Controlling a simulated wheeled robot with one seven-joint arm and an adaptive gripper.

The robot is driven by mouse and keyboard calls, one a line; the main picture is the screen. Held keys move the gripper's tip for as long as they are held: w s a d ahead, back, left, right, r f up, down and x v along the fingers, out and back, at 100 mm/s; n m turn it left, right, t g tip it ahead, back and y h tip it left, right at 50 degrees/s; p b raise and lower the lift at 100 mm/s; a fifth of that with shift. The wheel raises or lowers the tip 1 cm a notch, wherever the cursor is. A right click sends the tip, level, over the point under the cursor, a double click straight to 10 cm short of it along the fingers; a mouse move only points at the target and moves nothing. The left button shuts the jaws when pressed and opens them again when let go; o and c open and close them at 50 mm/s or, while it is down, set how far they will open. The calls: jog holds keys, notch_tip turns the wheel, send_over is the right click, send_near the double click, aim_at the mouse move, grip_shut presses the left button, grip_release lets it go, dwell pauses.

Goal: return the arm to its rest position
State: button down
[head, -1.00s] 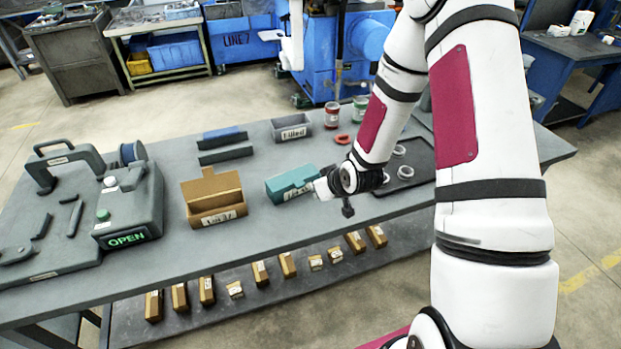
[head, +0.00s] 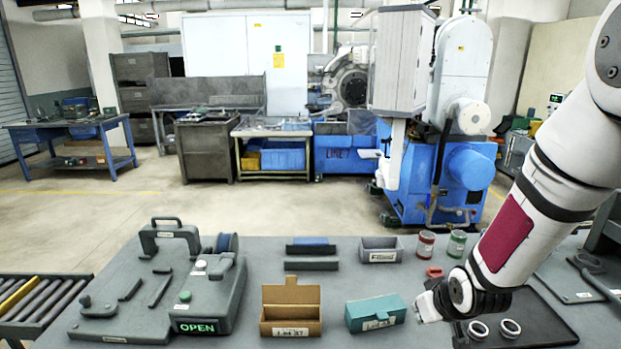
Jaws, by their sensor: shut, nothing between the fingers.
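My gripper (head: 428,307) is at the end of my white arm (head: 545,195), low over the table at the right. It is shut and empty, beside the right end of the teal box (head: 376,313). I cannot tell whether it touches the box. The wrist and forearm hide part of the dark tray (head: 545,328) behind and below them. Two pale rings (head: 510,328) lie in the tray.
The grey table (head: 350,270) also holds an open cardboard box (head: 291,308), a grey bin (head: 381,249), a red can (head: 426,244), a green can (head: 456,244) and a fixture with a lit OPEN sign (head: 194,327). A blue grinder (head: 440,170) stands behind.

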notch_tip(320, 180, up, 9)
jog(key=s+h, duration=0.1)
jog(key=s, duration=0.2)
jog(key=s+a+r+m, duration=0.1)
jog(key=s+a+r, duration=0.1)
jog(key=s+r, duration=0.5)
jog(key=s+a+r+m+g+b, duration=0.1)
jog(key=s+a+r, duration=0.2)
jog(key=s+r, duration=0.4)
jog(key=s, duration=0.5)
jog(key=shift+a+y, duration=0.25)
jog(key=shift+y, duration=0.15)
